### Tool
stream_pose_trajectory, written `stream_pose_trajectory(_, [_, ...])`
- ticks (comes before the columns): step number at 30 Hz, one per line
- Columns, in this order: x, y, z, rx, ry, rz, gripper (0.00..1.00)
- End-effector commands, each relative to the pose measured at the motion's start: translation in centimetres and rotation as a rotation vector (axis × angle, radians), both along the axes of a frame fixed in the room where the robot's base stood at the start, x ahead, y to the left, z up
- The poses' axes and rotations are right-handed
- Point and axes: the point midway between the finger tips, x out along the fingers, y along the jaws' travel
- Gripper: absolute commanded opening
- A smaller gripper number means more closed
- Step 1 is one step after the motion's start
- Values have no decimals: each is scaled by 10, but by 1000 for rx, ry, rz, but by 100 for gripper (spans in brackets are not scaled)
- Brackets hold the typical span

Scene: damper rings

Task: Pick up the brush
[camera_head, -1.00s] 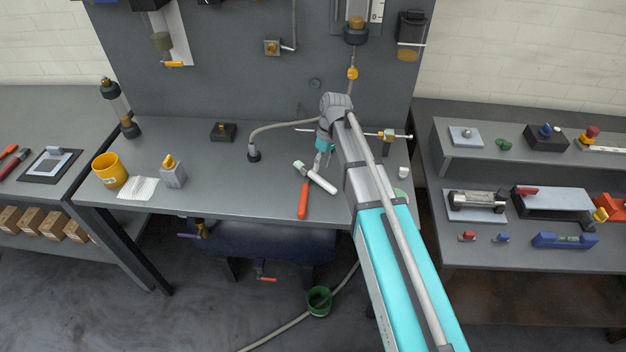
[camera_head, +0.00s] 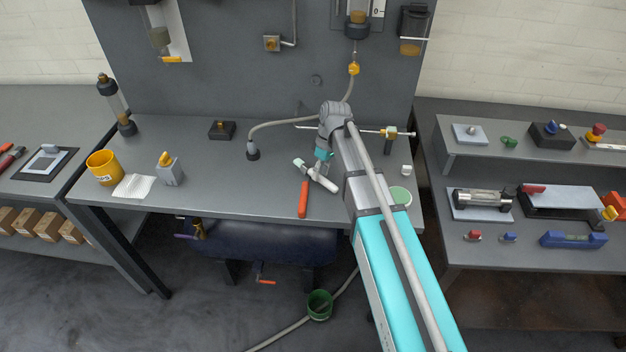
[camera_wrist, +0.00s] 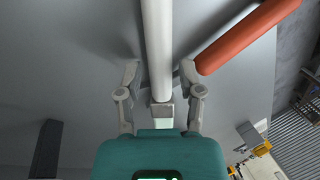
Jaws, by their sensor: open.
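The brush has a white round handle, a grey collar and a pale greenish-white end. It lies slanted on the middle workbench in the head view (camera_head: 330,185), partly covered by my gripper. In the wrist view the brush (camera_wrist: 157,45) runs upright through the middle, its collar and pale end nearest my gripper's body. My gripper (camera_wrist: 160,74) is open, with one finger on each side of the handle near the collar. A gap shows on both sides. In the head view my gripper (camera_head: 322,169) is low over the brush. Whether it touches the bench is unclear.
An orange handle (camera_head: 304,199) lies beside the brush; in the wrist view its end (camera_wrist: 208,66) is close to the right finger. A green round item (camera_head: 400,195) and a small white piece (camera_head: 407,169) are to the right.

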Motion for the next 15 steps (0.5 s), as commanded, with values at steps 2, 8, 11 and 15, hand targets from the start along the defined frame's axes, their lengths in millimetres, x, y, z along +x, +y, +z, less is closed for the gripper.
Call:
stream_pose_trajectory(2, [-2, 1, -9, 0, 0, 0, 49])
stream_pose_trajectory(8, [-3, 2, -13, 0, 0, -1, 49])
stream_pose_trajectory(11, [-3, 2, -13, 1, 0, -1, 49])
stream_pose_trajectory(15, [-3, 2, -13, 1, 0, -1, 49])
